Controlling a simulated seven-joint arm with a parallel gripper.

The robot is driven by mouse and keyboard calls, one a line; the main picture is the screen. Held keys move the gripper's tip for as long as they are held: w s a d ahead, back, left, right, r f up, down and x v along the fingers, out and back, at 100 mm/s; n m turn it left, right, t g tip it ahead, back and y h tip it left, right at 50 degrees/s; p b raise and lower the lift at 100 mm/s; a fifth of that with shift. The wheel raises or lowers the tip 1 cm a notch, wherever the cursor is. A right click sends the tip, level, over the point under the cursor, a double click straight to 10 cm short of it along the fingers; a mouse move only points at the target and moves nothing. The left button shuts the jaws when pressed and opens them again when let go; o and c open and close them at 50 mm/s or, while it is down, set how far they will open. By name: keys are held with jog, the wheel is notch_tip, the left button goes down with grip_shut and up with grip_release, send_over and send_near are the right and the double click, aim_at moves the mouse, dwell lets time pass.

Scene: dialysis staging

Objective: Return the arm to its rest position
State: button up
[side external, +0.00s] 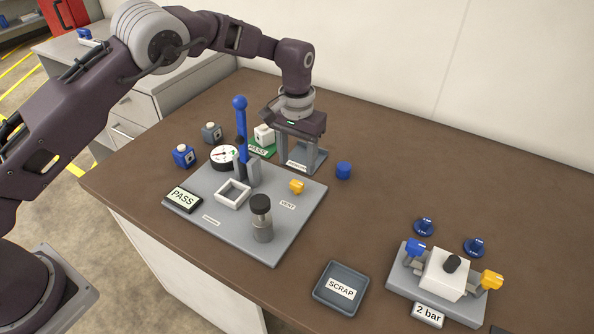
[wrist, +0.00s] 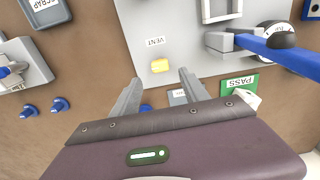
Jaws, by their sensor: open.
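My gripper (side external: 298,160) hangs pointing down at the back of the table, over a small grey labelled stand (side external: 310,160). Its two fingers are apart, and I see nothing held between them. The wrist view shows the same spread fingers (wrist: 158,82), with bare table and the edge of the grey test plate beyond them. The arm reaches out over the table, bent at the elbow. Whether the fingers touch the labelled stand cannot be told.
The grey test plate (side external: 240,238) carries a tall blue lever (side external: 241,115), a gauge (side external: 224,156) and a cylinder (side external: 261,220). A white block (side external: 264,134) stands on a green pad near my gripper. A blue cap (side external: 344,170) lies right. A scrap tray (side external: 341,303) is in front.

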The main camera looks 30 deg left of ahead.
jog(key=shift+r, duration=0.3)
jog(key=s+a+r+t, duration=0.1)
jog(key=s+a+r, duration=0.1)
jog(key=s+r, duration=0.35)
jog(key=s+a+r+h, duration=0.1)
jog(key=s+a+r, duration=0.15)
jog(key=r, duration=0.55)
jog(key=s+a+r+t, duration=0.1)
jog(key=s+a+r, duration=0.15)
jog(key=r, duration=0.45)
jog(key=s+a+r+t, duration=0.25)
jog(key=s+r, duration=0.25)
jog(key=s, duration=0.7)
jog(key=s+a+f, duration=0.1)
jog(key=s, duration=0.6)
jog(key=s+a+f+t+y, duration=0.1)
jog(key=s+f, duration=0.1)
jog(key=s, duration=0.5)
jog(key=shift+a+f, duration=0.2)
jog(key=shift+f, duration=0.05)
